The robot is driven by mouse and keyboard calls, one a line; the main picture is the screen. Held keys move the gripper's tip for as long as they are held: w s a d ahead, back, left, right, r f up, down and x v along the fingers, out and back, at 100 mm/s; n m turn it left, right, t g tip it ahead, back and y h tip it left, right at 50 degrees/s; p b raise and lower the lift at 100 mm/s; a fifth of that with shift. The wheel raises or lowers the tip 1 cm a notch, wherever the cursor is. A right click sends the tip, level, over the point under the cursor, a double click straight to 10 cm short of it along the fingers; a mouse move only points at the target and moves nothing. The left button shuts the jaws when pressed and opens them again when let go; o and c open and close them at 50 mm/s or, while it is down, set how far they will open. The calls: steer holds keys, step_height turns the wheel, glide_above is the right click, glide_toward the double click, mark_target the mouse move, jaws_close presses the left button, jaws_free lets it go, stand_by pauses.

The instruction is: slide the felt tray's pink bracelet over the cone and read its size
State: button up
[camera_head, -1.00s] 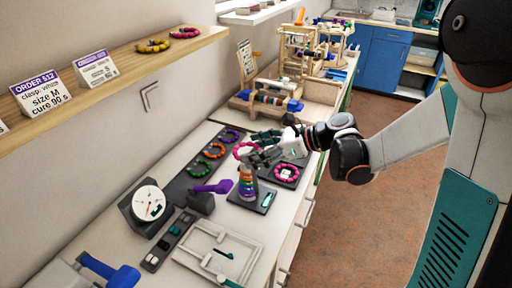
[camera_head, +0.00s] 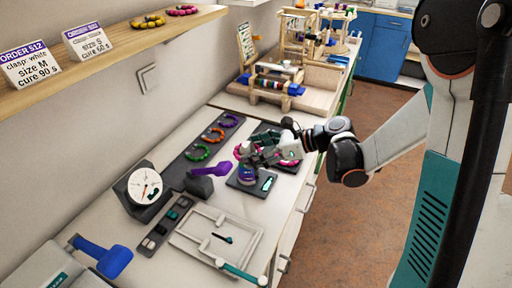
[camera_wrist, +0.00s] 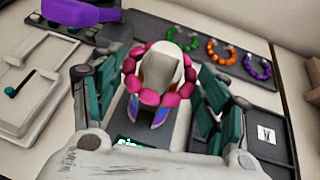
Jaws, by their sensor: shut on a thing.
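The pink bracelet (camera_wrist: 133,84) is a ring of round beads between my gripper's teal fingers in the wrist view. My gripper (camera_head: 258,152) is shut on it above the cone's base. The cone (camera_wrist: 161,70) has a pale top inside the ring and coloured bands below the front beads, so the bracelet appears to be around its upper part. I cannot tell whether the beads touch it. In the head view my gripper hides most of the cone (camera_head: 246,174). Its dark base has a small lit display (camera_head: 267,184), too small to read.
A dark felt tray (camera_wrist: 262,151) with a white card lies right of the cone. A long tray holds green (camera_wrist: 183,38), orange and purple bracelets. A purple-handled tool (camera_head: 208,169), a dial gauge (camera_head: 145,186) and a white frame (camera_head: 225,238) stand nearby.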

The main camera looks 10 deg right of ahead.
stand_by(0.4)
steer(key=o, duration=1.1)
steer(key=shift+o, duration=0.2)
steer(key=shift+o, duration=1.1)
step_height(320, 180, up, 10)
steer(key=p, duration=0.7)
